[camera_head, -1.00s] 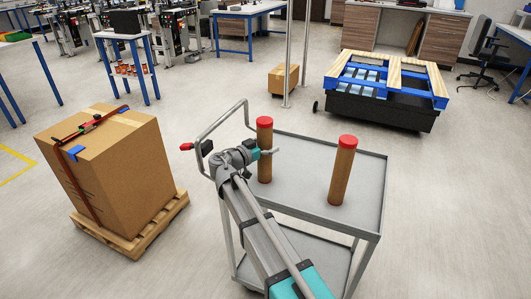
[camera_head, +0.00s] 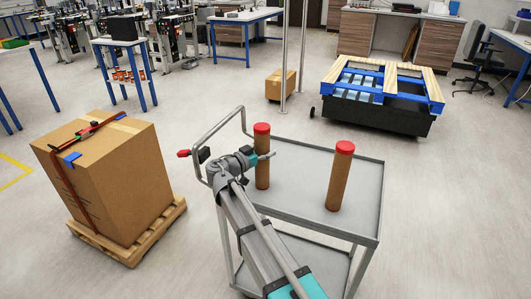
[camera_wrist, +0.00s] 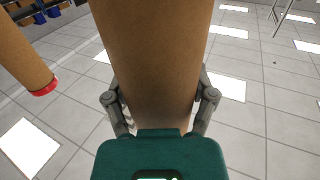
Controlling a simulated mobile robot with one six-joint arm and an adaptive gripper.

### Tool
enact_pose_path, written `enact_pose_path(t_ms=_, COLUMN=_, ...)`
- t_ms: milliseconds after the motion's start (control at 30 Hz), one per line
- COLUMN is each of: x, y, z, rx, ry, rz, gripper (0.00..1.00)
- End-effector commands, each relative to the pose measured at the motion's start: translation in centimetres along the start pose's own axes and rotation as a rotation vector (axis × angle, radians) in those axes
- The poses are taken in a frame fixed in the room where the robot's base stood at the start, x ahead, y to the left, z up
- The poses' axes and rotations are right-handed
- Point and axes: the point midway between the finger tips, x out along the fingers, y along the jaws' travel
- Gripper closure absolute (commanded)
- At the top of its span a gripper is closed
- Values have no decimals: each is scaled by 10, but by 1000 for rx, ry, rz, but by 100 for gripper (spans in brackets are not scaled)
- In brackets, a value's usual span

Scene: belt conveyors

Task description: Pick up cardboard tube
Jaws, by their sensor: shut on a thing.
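Two brown cardboard tubes with red caps stand upright at the cart (camera_head: 300,200). My gripper (camera_head: 263,157) is shut around the left cardboard tube (camera_head: 262,176), at about mid-height. Its base appears at the cart's top; whether it touches cannot be told. The right cardboard tube (camera_head: 339,182) stands apart from my gripper on the cart's top. In the wrist view, the held tube (camera_wrist: 155,45) fills the middle between the two fingers of my gripper (camera_wrist: 160,98). The other tube (camera_wrist: 25,60) shows at the left edge with its red cap.
The cart has a grey handle rail (camera_head: 212,135) at its left. A large strapped box (camera_head: 110,185) stands on a wooden pallet (camera_head: 130,245) to the left. A black bin with blue and wooden pallets (camera_head: 385,95) stands behind right. The floor right of the cart is clear.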

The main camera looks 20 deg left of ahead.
Motion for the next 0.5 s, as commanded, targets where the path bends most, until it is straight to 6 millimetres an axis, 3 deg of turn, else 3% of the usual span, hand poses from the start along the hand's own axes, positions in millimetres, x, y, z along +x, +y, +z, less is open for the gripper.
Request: enact_pose_path(t_ms=500, x=0, y=0, z=-35, rx=0, ry=0, rz=-1, gripper=80)
